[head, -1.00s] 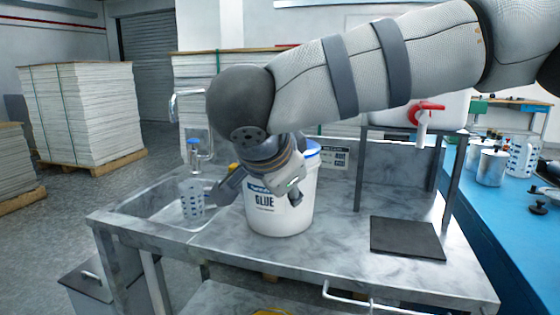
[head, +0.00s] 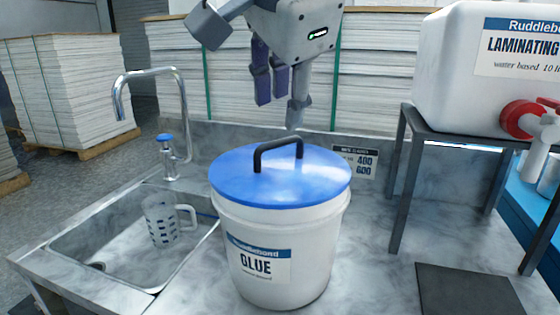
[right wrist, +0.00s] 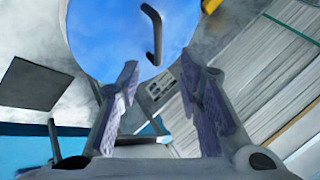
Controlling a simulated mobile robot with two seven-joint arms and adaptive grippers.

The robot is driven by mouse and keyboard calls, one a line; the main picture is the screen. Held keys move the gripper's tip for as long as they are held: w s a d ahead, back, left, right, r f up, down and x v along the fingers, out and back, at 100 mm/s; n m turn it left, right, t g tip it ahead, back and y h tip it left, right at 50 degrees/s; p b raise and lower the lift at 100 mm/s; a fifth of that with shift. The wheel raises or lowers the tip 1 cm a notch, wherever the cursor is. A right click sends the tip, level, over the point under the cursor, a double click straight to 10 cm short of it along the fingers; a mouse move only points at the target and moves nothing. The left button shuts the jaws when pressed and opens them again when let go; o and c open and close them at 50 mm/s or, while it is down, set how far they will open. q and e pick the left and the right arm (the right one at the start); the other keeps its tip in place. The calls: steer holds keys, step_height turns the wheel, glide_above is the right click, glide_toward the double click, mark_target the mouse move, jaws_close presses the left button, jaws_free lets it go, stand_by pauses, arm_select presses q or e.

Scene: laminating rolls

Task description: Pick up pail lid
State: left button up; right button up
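The pail lid (head: 240,178) is a round blue disc with a black bar handle (head: 278,152), lying flat on the white glue pail (head: 305,255). The pail stands upright on the marbled bench. My right gripper (head: 280,112) is above and behind the handle, pointing down, empty and apart from it. In the right wrist view, the lid (right wrist: 110,25) and handle (right wrist: 154,38) show beyond the two spread fingers (right wrist: 158,70). The handle lies ahead of the gap between the fingertips. My left gripper is not in view.
A sink with a measuring jug (head: 162,222) and a tap (head: 150,75) lies left of the pail. A laminating-liquid tank (head: 455,65) stands on a metal stand (head: 455,128) at right. A dark mat (head: 468,290) lies front right. Paper stacks (head: 65,85) stand behind.

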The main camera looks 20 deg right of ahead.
mark_target(280, 141)
steer(key=x, duration=0.8)
steer(key=shift+f, duration=0.25)
steer(key=shift+s, duration=0.1)
jaws_close()
